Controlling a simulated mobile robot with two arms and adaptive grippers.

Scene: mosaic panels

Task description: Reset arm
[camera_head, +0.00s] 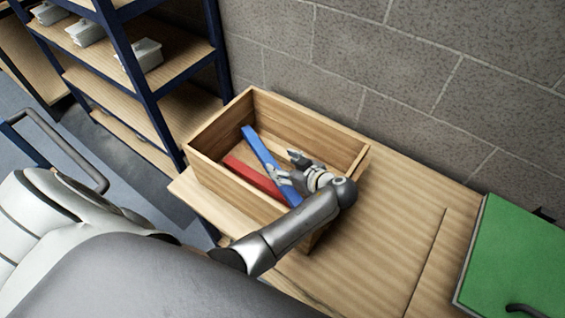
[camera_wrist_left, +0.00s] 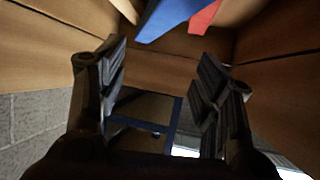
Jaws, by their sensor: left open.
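My left gripper (camera_head: 284,168) is over the open wooden box in the head view, with its fingers pointing toward the box's left side. Its two fingers also show in the left wrist view (camera_wrist_left: 162,100), spread apart with nothing between them. A blue bar (camera_head: 262,152) and a red bar (camera_head: 250,176) lie in the box, below and beside the gripper. Parts of the blue bar (camera_wrist_left: 172,16) and the red bar (camera_wrist_left: 205,18) show at the top of the left wrist view. My right gripper is in neither view.
The wooden box (camera_head: 306,114) stands on a wooden table (camera_head: 390,235) against a grey block wall (camera_head: 400,60). A blue-framed shelf (camera_head: 132,70) with several pale containers is at the left. A green panel (camera_head: 515,260) lies at the right. The table between box and panel is clear.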

